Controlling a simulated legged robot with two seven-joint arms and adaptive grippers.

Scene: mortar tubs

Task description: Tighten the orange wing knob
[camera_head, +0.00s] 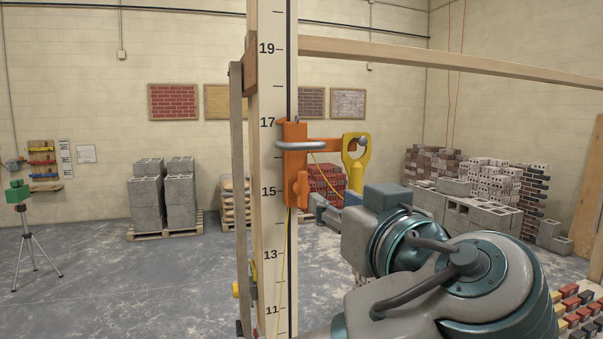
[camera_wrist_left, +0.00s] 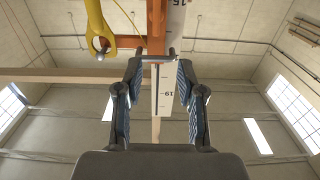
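The orange clamp (camera_head: 294,150) sits on a pale numbered pole, near mark 17. The orange wing knob (camera_head: 297,188) appears as the lobed part low on the clamp's front. My left gripper (camera_head: 318,203) is just right of the knob in the head view, seen from the side; contact cannot be told. In the left wrist view, my left gripper's fingers (camera_wrist_left: 160,66) are apart with a gap between them. The orange clamp (camera_wrist_left: 155,42) shows beyond the tips, and the knob cannot be clearly made out there. My right gripper is not in view.
The numbered pole (camera_head: 272,220) stands upright beside wooden posts. A yellow handle (camera_head: 355,155) is at the right end of the clamp's arm, close to my left gripper. A yellow cord runs down the pole. Block stacks (camera_head: 164,195) stand far behind.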

